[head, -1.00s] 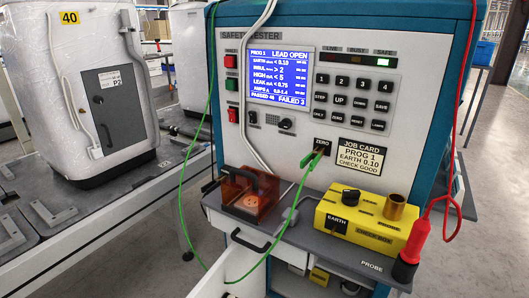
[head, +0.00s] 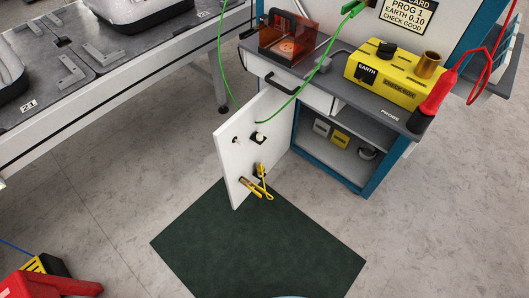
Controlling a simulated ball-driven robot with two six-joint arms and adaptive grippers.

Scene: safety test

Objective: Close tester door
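The tester cabinet's white door (head: 240,155) stands open in the head view, swung out toward the lower left. Tools with yellow handles (head: 258,183) hang on its inner face. The tester cabinet (head: 338,182) has a blue frame, and its open compartment shows a shelf with small yellow and grey items. A drawer with a black handle (head: 283,85) sits above the door. A green cable passes in front of the drawer and the top of the door. Neither of my grippers is in view.
A dark green mat (head: 260,245) lies on the floor before the door. A yellow check box (head: 395,78) and a red probe (head: 436,95) are on the tester's ledge. A conveyor table (head: 90,75) stands at left, and a red object (head: 50,287) is at lower left.

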